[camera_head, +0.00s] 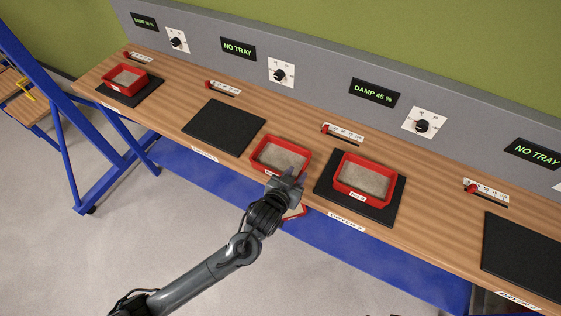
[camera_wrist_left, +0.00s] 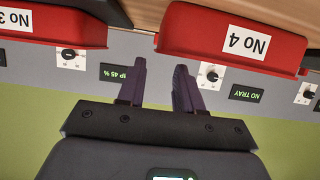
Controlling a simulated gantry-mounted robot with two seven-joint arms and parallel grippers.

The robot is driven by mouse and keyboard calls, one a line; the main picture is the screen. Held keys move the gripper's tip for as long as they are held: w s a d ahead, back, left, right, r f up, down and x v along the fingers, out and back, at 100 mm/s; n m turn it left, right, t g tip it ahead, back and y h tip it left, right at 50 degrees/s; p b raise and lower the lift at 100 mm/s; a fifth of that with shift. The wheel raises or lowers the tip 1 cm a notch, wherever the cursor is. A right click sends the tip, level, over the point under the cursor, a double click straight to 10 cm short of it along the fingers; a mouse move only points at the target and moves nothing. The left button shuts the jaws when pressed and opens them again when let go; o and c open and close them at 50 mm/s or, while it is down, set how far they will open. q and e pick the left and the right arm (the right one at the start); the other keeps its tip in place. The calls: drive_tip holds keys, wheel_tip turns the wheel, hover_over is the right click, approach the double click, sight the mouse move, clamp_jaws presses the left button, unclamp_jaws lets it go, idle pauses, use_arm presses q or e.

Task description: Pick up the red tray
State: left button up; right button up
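Three red trays with sandy contents show on the bench. One, labelled No 4 in the left wrist view (camera_wrist_left: 235,58), sits on bare wood between two black pads (camera_head: 254,152). Another, labelled No 3 (camera_head: 338,184), sits on the black pad to its right; it also shows in the left wrist view (camera_wrist_left: 75,30). The third (camera_head: 108,84) is on a pad at far left. My left gripper (camera_head: 288,177) is at the near edge of tray No 4, partly covering its front. Its fingers are apart and empty in the left wrist view (camera_wrist_left: 158,70). My right gripper is out of view.
Empty black pads lie at middle left (camera_head: 222,128) and far right (camera_head: 520,255). A grey panel (camera_head: 320,79) with dials and displays stands behind the bench. Small red-handled sliders (camera_head: 343,133) are set along the wood. A partly hidden red-edged piece (camera_head: 294,212) shows below the gripper.

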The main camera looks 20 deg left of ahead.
sight(303, 168)
use_arm(q)
drive_tip(key=shift+f+x, duration=0.2)
drive_tip(key=shift+x, duration=2.5)
drive_tip(key=shift+s, duration=0.15)
clamp_jaws()
drive_tip(key=shift+r, duration=0.1)
